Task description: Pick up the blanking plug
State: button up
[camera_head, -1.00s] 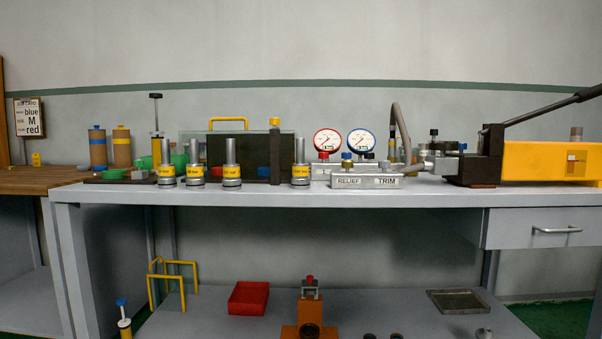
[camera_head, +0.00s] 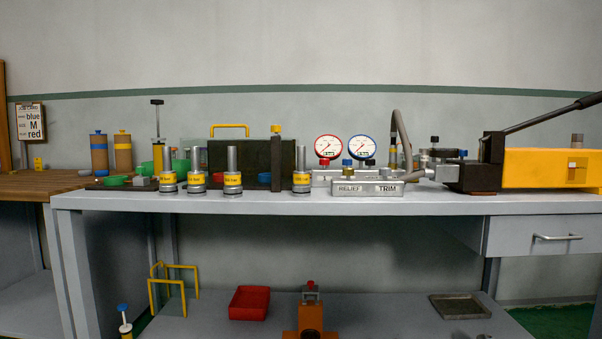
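My gripper is not in view. I cannot tell for certain which thing is the blanking plug. Several metal cylinders with yellow label bands stand upright along the bench front, one of them (camera_head: 232,178) near the dark block and another (camera_head: 302,177) left of the valve block. The grey valve block (camera_head: 367,188), marked RELIEF and TRIM, carries small coloured caps, among them a blue one (camera_head: 347,164). A small grey piece (camera_head: 484,336) shows only partly at the bottom edge, on the lower shelf.
The grey bench (camera_head: 280,202) holds two gauges (camera_head: 329,147) and a yellow pump (camera_head: 546,168) with a long lever at right.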

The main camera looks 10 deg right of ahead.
aim_at(301, 187)
jog(key=i+j+u, duration=0.1)
jog(key=i, duration=0.25)
jog(key=i+j+u, duration=0.1)
jog(key=i+j, duration=0.15)
jog(key=i, duration=0.15)
jog(key=i+j+u, duration=0.15)
jog(key=i, duration=0.2)
